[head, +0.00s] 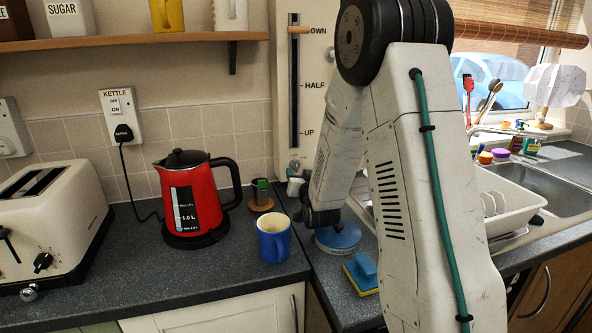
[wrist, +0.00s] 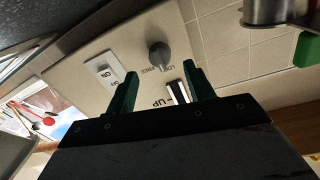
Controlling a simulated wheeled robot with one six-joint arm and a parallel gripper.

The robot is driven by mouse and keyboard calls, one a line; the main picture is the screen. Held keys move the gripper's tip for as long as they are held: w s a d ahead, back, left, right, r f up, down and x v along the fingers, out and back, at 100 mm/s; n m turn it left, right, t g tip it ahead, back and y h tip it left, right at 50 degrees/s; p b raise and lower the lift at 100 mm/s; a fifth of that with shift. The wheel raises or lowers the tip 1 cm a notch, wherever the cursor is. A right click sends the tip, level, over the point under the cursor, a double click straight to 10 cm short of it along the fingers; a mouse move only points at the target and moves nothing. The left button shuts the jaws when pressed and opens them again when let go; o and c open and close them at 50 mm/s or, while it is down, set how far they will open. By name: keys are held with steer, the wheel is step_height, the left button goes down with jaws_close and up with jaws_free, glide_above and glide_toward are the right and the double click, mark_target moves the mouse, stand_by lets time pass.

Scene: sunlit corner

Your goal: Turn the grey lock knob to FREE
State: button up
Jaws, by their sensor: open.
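The grey lock knob (wrist: 160,55) sticks out from a pale panel (wrist: 130,40), with LOCK and FREE lettering beside it, upside down in the wrist view. Which word the knob points at is too small to tell. My gripper (wrist: 160,69) is open and empty. Its two dark green fingers reach toward the panel on either side of the knob's line, with the knob beyond the tips and apart from them. In the head view the panel (head: 283,100) stands behind my arm, with a small grey knob (head: 294,167) low on it; my fingers are hard to make out there.
A slider track (head: 294,80) marked DOWN, HALF and UP is on the panel. On the counter are a red kettle (head: 203,190), a blue mug (head: 273,240), a toaster (head: 50,220) and a dish rack (head: 515,200).

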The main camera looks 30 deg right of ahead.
mark_target(297, 168)
steer(key=shift+x, duration=2.35)
steer(key=c, duration=1)
steer(key=shift+o, duration=0.2)
steer(key=m, duration=1.1)
steer(key=shift+d+y, duration=0.1)
steer(key=shift+y, duration=0.3)
steer(key=shift+m+g, duration=0.3)
steer(key=shift+m, duration=0.1)
